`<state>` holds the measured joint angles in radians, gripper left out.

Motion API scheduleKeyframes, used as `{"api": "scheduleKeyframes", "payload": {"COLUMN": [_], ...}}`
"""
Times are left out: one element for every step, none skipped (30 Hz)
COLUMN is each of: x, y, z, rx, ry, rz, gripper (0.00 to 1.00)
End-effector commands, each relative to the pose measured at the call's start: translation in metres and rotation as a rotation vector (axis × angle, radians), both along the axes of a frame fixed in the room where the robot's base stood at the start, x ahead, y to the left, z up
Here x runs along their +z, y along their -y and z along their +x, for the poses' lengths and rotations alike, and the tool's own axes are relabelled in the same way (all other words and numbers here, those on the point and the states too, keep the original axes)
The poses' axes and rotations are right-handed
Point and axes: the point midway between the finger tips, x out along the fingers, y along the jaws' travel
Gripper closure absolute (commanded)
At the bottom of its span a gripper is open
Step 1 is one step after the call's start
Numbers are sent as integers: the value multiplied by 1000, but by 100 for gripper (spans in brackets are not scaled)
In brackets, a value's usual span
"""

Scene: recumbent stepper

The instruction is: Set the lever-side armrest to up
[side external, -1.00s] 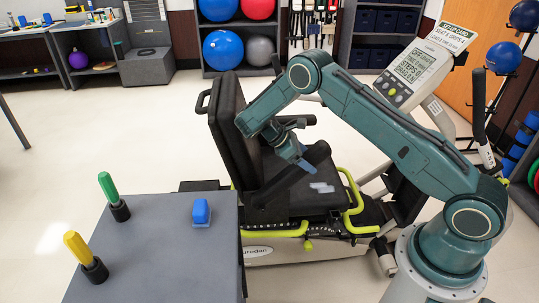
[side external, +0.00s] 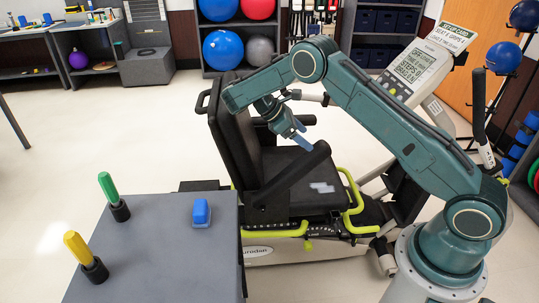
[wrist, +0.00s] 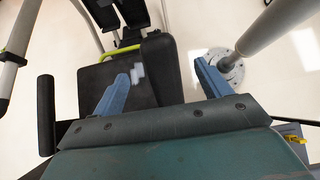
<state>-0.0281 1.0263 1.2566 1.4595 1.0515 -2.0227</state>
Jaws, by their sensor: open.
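The near armrest (side external: 292,174) is a black padded bar beside the seat. It slopes up from the rear of the seat to a raised front end. In the wrist view this armrest (wrist: 161,70) appears between my fingers, nearer the right one. My gripper (side external: 301,137) is open, just above and behind the armrest's raised end; its blue fingers also show in the wrist view (wrist: 162,78). I see no clear contact. The far armrest (wrist: 46,115) is a black bar at the left of the wrist view. A lime-green looped lever (side external: 352,192) stands at the near front of the seat.
The black seat (side external: 305,192) and backrest (side external: 232,130) lie below and behind my gripper. The console (side external: 412,70) stands to the right. A grey table (side external: 160,260) at front left holds a green-handled tool (side external: 108,188), a yellow-handled tool (side external: 78,248) and a blue block (side external: 201,212).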

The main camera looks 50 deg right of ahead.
Motion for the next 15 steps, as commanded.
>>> {"api": "scheduleKeyframes", "payload": {"x": [0, 0, 0, 0, 0, 0, 0, 0, 0, 1, 1, 1, 2, 3, 3], "y": [0, 0, 0, 0, 0, 0, 0, 0, 0, 0, 0, 1, 1, 2, 2], "z": [0, 0, 0, 0, 0, 0, 0, 0, 0, 0, 0, 1, 1, 2, 2], "rx": [0, 0, 0, 0, 0, 0, 0, 0, 0, 1, 1, 1, 1, 1, 4], "ry": [0, 0, 0, 0, 0, 0, 0, 0, 1, 2, 4, 8, 12, 17, 24], "rz": [0, 0, 0, 0, 0, 0, 0, 0, 1, 1, 3, 6, 8, 11, 19], "gripper": [24, 24, 24, 24, 24, 24, 24, 24, 24, 24, 24, 24, 24, 24, 24]}}
